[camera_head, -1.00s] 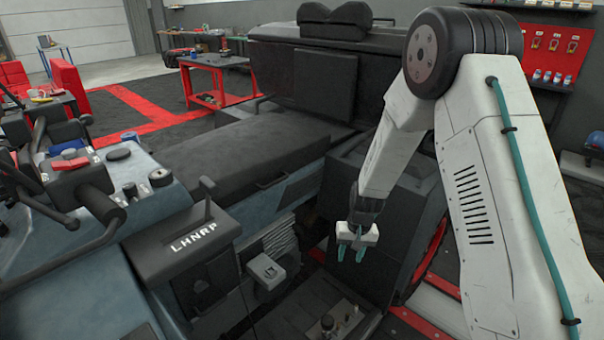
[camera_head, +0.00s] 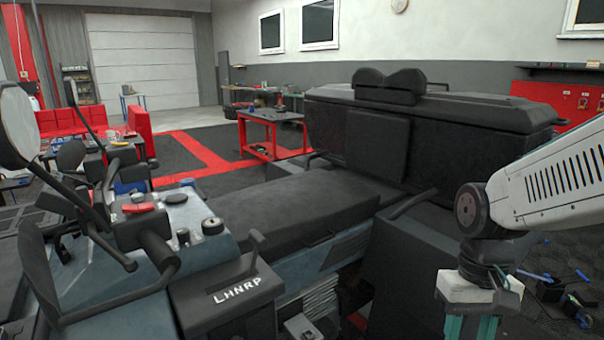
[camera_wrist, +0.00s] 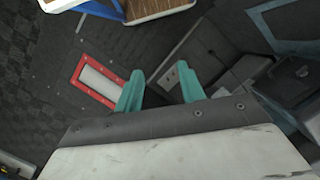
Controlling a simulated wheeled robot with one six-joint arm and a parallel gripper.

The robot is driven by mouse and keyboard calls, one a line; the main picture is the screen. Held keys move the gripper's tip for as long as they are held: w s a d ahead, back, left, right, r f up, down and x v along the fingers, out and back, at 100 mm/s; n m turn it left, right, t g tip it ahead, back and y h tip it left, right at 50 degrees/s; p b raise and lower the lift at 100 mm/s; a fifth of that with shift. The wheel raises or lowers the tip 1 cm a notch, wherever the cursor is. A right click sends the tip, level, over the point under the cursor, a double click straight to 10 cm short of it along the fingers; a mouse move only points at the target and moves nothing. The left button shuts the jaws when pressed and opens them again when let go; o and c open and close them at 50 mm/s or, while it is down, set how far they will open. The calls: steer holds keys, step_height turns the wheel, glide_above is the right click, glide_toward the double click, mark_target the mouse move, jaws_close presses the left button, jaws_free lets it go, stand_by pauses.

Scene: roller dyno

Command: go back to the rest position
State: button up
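My gripper shows at the lower right of the head view, a white body with teal fingers (camera_head: 470,327) cut off by the bottom edge. In the wrist view its two teal fingers (camera_wrist: 160,88) stand apart with nothing between them. The gripper points down, to the right of the vehicle. The vehicle has a long black seat (camera_head: 300,207), handlebars and a gear lever (camera_head: 256,242) beside an LHNRP panel (camera_head: 237,290). No contact between the gripper and the vehicle shows.
A black rear box (camera_head: 430,120) stands behind the seat. A red table (camera_head: 270,135) stands farther back on the mat. Tools (camera_head: 570,300) lie on the dark floor at the right. The wrist view shows a red-framed plate (camera_wrist: 98,82) in the floor.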

steer(key=s+r+t, duration=0.3)
steer(key=s+r, duration=0.4)
steer(key=s, duration=0.2)
steer(key=shift+d+r+t, duration=0.3)
steer(key=shift+r, duration=0.1)
